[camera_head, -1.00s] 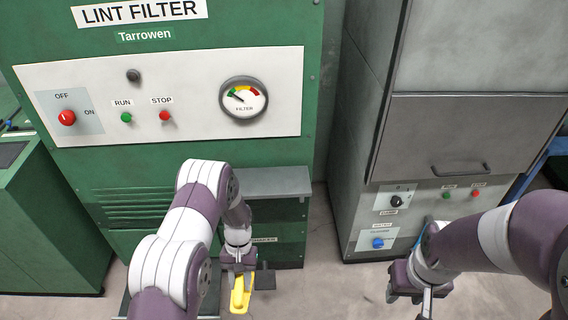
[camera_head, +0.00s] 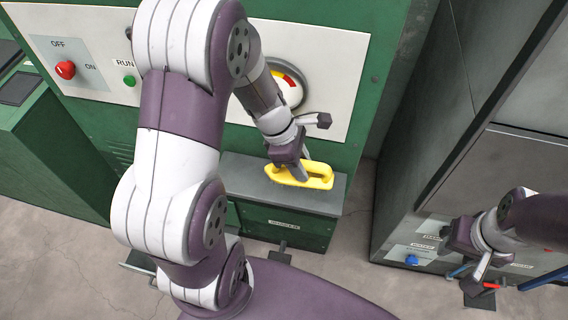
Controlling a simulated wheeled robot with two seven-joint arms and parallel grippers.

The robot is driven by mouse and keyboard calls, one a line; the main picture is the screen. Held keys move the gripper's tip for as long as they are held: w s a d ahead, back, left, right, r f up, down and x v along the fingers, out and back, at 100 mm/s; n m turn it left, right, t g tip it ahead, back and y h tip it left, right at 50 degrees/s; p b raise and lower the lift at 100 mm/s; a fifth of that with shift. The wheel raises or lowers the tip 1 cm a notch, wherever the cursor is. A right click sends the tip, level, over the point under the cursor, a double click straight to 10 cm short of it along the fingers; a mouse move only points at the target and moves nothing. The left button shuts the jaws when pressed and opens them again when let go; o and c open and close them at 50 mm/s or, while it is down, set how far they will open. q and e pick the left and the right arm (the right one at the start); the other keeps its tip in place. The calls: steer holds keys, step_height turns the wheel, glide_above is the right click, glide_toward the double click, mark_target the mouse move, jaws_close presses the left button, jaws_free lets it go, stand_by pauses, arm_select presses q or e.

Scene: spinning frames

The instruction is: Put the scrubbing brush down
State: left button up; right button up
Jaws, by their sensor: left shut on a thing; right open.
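The scrubbing brush (camera_head: 321,181) is yellow with a looped handle. My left gripper (camera_head: 301,177) is shut on it. In the head view the brush appears at the grey shelf (camera_head: 243,182) on the front of the green lint filter machine. I cannot tell whether the brush touches the shelf or hangs just above it. Its underside is hidden. My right gripper (camera_head: 479,274) is open, low at the right, in front of the grey machine, with nothing seen in it.
The lint filter's panel (camera_head: 341,62) rises behind the shelf, its gauge partly covered by my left arm. A red knob (camera_head: 65,70) and a green button (camera_head: 129,81) are at the left. The grey machine (camera_head: 400,200) stands at the right, across a gap of bare floor.

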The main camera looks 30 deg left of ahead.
arm_select(q)
steer(key=a+f, duration=0.2)
steer(key=w+a+f, duration=0.1)
steer(key=a+f, duration=0.1)
steer(key=f, duration=0.1)
steer(key=w+a+f, duration=0.1)
steer(key=a+f, duration=0.1)
steer(key=f, duration=0.1)
steer(key=shift+w+a+b, duration=0.1)
steer(key=shift+a+b, duration=0.15)
steer(key=shift+b, duration=0.1)
steer(key=shift+w+f, duration=0.1)
steer(key=shift+w, duration=0.05)
steer(key=shift+f, duration=0.1)
steer(key=o, duration=0.9)
steer(key=shift+o, duration=0.2)
